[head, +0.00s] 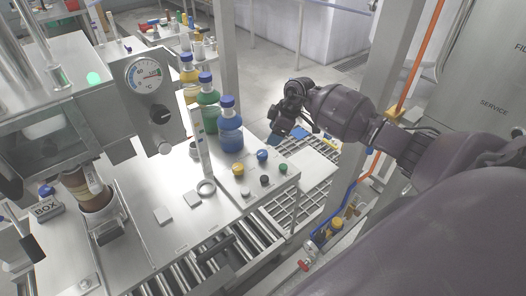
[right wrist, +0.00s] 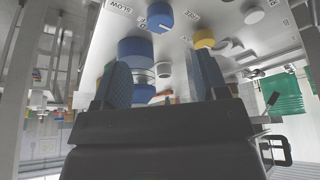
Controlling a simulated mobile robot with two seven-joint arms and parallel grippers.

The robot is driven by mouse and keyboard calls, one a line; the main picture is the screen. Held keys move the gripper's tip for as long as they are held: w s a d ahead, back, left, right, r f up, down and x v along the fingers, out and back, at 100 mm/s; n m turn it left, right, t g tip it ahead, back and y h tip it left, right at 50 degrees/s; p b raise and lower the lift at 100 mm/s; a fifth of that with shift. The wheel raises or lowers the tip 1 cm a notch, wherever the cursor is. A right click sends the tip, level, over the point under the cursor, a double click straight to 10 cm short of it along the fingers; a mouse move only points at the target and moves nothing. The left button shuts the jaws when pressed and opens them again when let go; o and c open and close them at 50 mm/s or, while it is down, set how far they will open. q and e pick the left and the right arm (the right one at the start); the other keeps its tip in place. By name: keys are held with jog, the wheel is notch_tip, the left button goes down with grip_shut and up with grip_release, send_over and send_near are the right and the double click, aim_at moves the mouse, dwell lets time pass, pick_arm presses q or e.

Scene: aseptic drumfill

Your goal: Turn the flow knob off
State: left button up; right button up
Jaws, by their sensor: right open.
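A blue knob (head: 262,155) stands on the sloped metal panel at the front right corner of the bench. In the right wrist view the blue knob (right wrist: 160,15) shows a white pointer line, with small lettering beside it. A yellow knob (head: 238,169) is to its left in the head view; it also shows in the wrist view (right wrist: 205,40). My right gripper (head: 284,122) is behind and right of the panel, apart from the knobs. In the wrist view its two dark blue fingers (right wrist: 156,72) are open with nothing held. My left gripper is out of view.
Bottles with blue caps (head: 231,130) stand just left of the knobs. Black knobs (head: 264,180) share the panel. A temperature gauge (head: 143,75) stands at the left. Rollers (head: 215,262) run below the bench. An orange-and-blue hose line is at the right.

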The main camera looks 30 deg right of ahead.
aim_at(262, 152)
jog(key=x, duration=0.9)
jog(key=shift+w+a+f, duration=0.15)
jog(key=shift+f, duration=0.1)
jog(key=c, duration=0.9)
